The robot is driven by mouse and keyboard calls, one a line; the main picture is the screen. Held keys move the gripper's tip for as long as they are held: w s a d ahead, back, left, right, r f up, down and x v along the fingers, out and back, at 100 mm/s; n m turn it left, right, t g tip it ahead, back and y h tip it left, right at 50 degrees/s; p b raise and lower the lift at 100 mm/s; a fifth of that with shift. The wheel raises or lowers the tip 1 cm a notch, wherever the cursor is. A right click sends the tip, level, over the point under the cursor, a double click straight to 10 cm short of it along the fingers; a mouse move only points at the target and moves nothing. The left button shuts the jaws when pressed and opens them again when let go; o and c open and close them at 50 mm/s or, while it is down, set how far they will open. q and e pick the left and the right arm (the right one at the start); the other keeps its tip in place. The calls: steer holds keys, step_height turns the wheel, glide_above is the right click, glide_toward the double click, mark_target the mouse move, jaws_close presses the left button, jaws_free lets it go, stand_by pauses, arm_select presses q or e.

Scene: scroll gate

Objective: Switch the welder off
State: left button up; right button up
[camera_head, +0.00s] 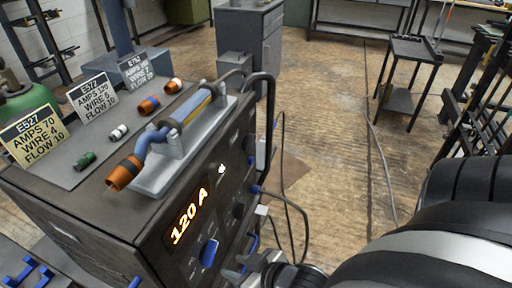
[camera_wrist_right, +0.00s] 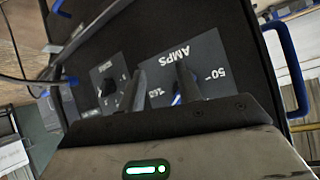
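The welder (camera_head: 120,210) is a dark box with its front panel facing right. Its display (camera_head: 189,215) glows "120 A" in orange, and a small light (camera_head: 221,169) is lit above it. A blue knob (camera_head: 209,252) sits below the display. My right gripper (camera_head: 240,268) is close to the panel, right of that knob. In the right wrist view its two fingers (camera_wrist_right: 162,88) stand apart before the AMPS plate (camera_wrist_right: 205,65), with a bit of blue (camera_wrist_right: 177,99) beside one finger. A smaller black dial (camera_wrist_right: 107,88) is to the left. I cannot tell whether the fingers touch anything. My left gripper is out of view.
A torch (camera_head: 165,140) rests in a grey holder on the welder's top, beside several coloured nozzles and setting cards (camera_head: 93,97). Cables (camera_head: 290,205) hang off the panel's right side. A small black table (camera_head: 410,55) stands farther back.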

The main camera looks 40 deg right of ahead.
steer(key=d+m+t+b, duration=0.1)
steer(key=d+m+t, duration=0.15)
steer(key=d, duration=0.35)
steer(key=m+t+y+b, duration=0.25)
steer(key=m+t, duration=0.25)
steer(key=t, duration=0.3)
glide_toward(250, 144)
steer(key=x, duration=0.8)
steer(key=shift+d+f, duration=0.25)
steer(key=shift+n, duration=0.25)
jaws_close()
